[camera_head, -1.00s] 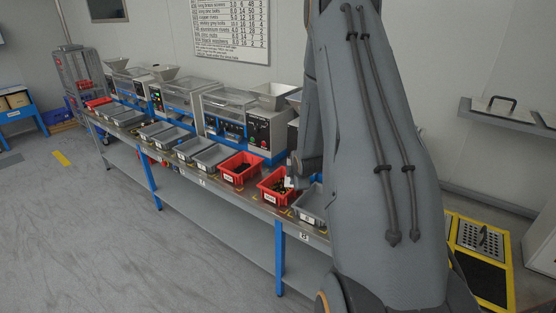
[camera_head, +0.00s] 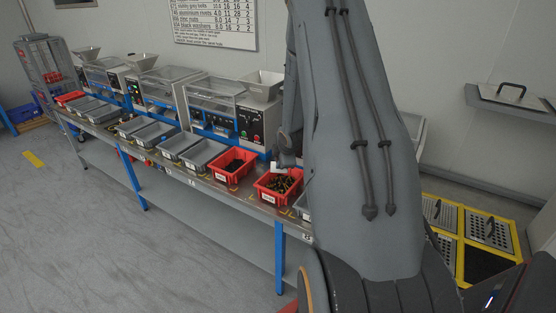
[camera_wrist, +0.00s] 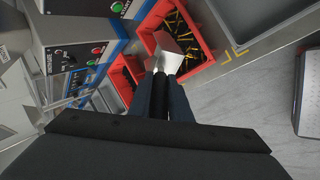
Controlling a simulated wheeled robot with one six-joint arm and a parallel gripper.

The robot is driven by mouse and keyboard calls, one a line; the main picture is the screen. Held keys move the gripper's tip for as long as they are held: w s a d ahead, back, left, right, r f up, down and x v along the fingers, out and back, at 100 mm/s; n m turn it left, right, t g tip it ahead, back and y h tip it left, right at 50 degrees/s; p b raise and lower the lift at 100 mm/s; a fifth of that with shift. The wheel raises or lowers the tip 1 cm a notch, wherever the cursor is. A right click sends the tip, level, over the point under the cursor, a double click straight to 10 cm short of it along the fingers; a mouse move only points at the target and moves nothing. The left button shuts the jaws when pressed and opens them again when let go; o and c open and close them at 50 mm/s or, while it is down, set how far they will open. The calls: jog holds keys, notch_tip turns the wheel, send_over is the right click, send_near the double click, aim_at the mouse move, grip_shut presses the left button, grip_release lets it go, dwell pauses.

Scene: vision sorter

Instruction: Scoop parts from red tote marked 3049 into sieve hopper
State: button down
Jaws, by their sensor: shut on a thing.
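Two red totes stand side by side at the near end of the bench. The nearer red tote (camera_head: 269,197) holds dark and brass-coloured parts and also shows in the wrist view (camera_wrist: 205,72). The other red tote (camera_head: 223,178) holds dark parts. Their label numbers are too small to read. My gripper (camera_wrist: 159,82) is shut on the dark handle of a pale metal scoop (camera_wrist: 176,46). The scoop (camera_head: 277,168) appears over the back edge of the nearer tote. Whether it holds parts, I cannot tell. A sieve hopper (camera_head: 262,80) tops the nearest fully visible machine.
Several grey trays (camera_head: 204,155) line the bench front. Sieve machines (camera_head: 212,107) stand close behind them. My arm hides the bench's right end. A shelf with a metal lid (camera_head: 512,95) is on the right wall.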

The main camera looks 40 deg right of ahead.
jog(key=b, duration=0.4)
send_over(279, 195)
jog(key=w+d, duration=0.1)
jog(key=shift+f, duration=3.6)
jog(key=b+x, duration=0.2)
jog(key=shift+d+f+b, duration=0.2)
jog(key=shift+f+b, duration=0.1)
jog(key=shift+f, duration=0.1)
jog(key=b, duration=0.2)
jog(key=shift+s+f+t+h+b, duration=0.1)
jog(key=shift+f+t+h+b, duration=0.2)
jog(key=shift+f+t, duration=0.1)
jog(key=shift+a+f+b, duration=0.1)
jog(key=shift+f+b, duration=0.15)
jog(key=shift+b, duration=0.5)
jog(key=shift+s+f+h, duration=0.1)
jog(key=shift+h, duration=0.2)
